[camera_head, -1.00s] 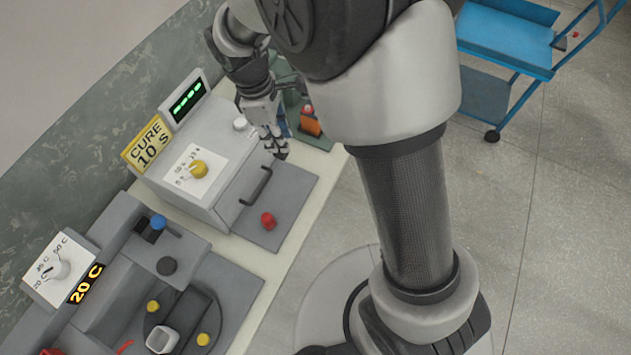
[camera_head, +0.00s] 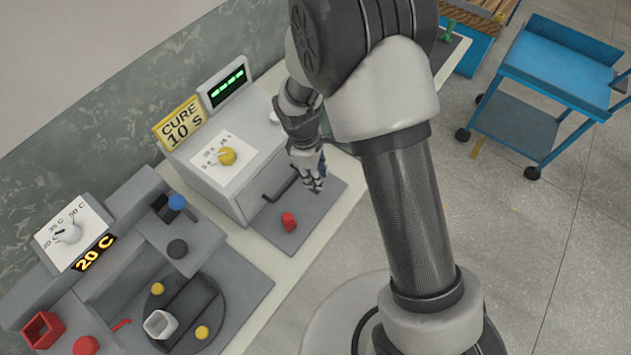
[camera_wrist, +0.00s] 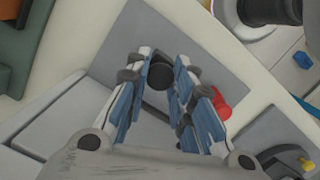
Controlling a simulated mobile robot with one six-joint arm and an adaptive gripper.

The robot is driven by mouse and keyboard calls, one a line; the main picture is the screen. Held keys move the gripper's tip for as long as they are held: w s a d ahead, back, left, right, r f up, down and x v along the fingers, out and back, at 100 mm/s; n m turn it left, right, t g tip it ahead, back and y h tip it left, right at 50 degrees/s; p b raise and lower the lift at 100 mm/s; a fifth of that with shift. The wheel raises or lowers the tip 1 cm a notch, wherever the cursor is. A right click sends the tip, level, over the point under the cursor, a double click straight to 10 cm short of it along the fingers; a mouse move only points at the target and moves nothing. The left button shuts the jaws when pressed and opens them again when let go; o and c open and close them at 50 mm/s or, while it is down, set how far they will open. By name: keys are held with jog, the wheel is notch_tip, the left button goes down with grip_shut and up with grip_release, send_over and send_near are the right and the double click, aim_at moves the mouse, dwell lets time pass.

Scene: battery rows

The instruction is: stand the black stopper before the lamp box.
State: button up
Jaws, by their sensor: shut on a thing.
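The black stopper (camera_wrist: 160,76) is between the fingertips of my gripper (camera_wrist: 162,72) in the wrist view, with the grey pad (camera_wrist: 205,48) behind it. My gripper (camera_head: 316,186) is shut on it. In the head view the stopper is hidden by my fingers. My gripper is above the far part of the grey pad (camera_head: 268,236), beside the handle of the lamp box (camera_head: 237,185). I cannot tell how high the stopper is above the pad.
A red stopper (camera_head: 289,221) stands on the pad near my gripper, also in the wrist view (camera_wrist: 221,103). The box handle (camera_head: 280,187) juts out beside my fingers. Nearer is a grey station with a round dark turntable (camera_head: 158,301). A blue cart (camera_head: 565,68) stands on the floor.

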jog(key=shift+f+b, duration=0.35)
jog(key=shift+f, duration=1.3)
jog(key=shift+f, duration=0.2)
jog(key=o, duration=1)
jog(key=shift+c, duration=0.2)
